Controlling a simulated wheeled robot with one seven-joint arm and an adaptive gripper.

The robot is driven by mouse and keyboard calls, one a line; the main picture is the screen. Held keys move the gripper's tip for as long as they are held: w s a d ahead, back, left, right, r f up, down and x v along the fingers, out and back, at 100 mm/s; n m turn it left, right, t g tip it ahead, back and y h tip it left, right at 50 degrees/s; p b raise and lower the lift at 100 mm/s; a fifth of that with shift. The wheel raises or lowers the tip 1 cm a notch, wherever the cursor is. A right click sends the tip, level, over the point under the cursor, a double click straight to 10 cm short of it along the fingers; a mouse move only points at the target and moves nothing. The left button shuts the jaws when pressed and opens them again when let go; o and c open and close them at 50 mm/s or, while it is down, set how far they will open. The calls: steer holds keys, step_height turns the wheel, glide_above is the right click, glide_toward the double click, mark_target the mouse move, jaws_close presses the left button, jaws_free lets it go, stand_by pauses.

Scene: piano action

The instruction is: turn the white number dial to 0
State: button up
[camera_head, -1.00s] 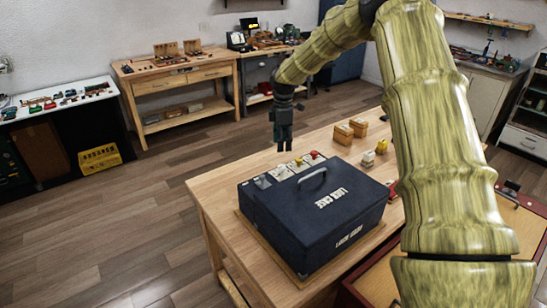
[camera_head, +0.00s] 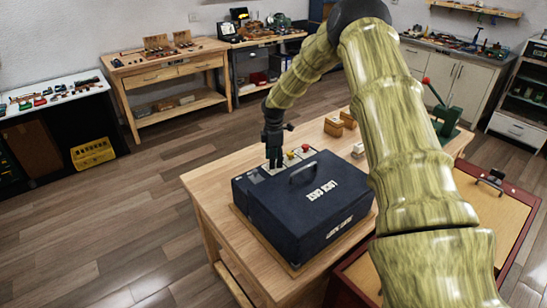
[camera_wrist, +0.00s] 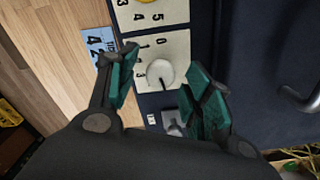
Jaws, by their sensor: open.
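The white number dial (camera_wrist: 160,74) is a round white knob on a pale plate with printed digits, a 0 at its upper edge. I cannot tell clearly which digit it points to. My gripper (camera_wrist: 164,62) is open, with one green-padded finger on each side of the knob; contact is not clear. In the head view my gripper (camera_head: 273,155) is over the left end of the dial row on the dark blue lock case (camera_head: 300,230), and it hides the white dial there.
A yellow dial (camera_wrist: 146,1) is beside the white one, and a red dial (camera_head: 306,148) is farther along. A small metal part (camera_wrist: 173,122) is close to the right finger. The case handle (camera_head: 302,172) stands up. A blue number card (camera_wrist: 97,48) lies beside the case.

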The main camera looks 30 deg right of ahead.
steer(key=shift+f, duration=0.2)
steer(key=shift+r, duration=0.1)
steer(key=c, duration=1.1)
steer(key=shift+o, duration=0.2)
